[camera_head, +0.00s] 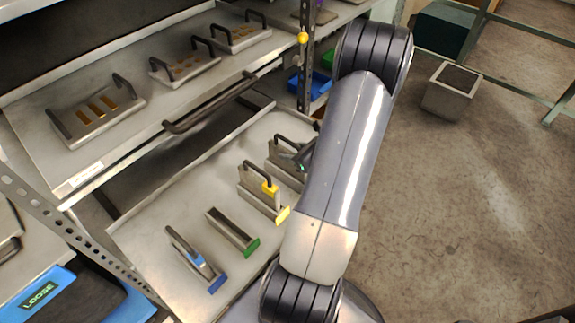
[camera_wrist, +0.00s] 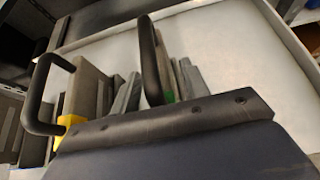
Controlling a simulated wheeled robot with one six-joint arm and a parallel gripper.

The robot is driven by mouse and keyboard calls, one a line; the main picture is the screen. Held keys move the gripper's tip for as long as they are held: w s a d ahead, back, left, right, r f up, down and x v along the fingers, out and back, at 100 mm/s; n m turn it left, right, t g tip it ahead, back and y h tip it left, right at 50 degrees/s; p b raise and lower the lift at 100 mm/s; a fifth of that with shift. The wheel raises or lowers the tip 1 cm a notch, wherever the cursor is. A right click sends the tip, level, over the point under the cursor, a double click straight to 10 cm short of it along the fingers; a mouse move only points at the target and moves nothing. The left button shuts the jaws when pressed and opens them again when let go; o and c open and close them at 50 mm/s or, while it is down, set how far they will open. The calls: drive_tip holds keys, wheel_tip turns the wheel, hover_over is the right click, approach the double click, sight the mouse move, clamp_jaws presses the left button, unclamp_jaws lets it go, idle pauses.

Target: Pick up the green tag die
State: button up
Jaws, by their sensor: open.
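The green tag die (camera_head: 277,147) stands at the far end of the lower pulled-out shelf, partly hidden by my arm. A small spot of its green tag (camera_head: 302,168) shows beside my gripper (camera_head: 298,158). In the wrist view its dark looped handle (camera_wrist: 149,60) rises with a bit of green at its foot. My gripper (camera_wrist: 157,88) is open, with grey fingers on either side of this handle, apparently not closed on it. The rest of the die is hidden behind the dark bolted edge.
A yellow tag die (camera_head: 257,188) stands close by, also in the wrist view (camera_wrist: 85,92). Nearer are an empty-looking green-labelled holder (camera_head: 230,228) and a blue tag die (camera_head: 194,262). The upper shelf (camera_head: 45,98) holds handled dies. Floor at right is clear around a grey bin (camera_head: 450,98).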

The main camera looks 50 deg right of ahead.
drive_tip(key=shift+w+f, duration=0.15)
drive_tip(key=shift+w, duration=0.1)
drive_tip(key=shift+c, duration=0.3)
clamp_jaws()
idle(0.5)
idle(0.5)
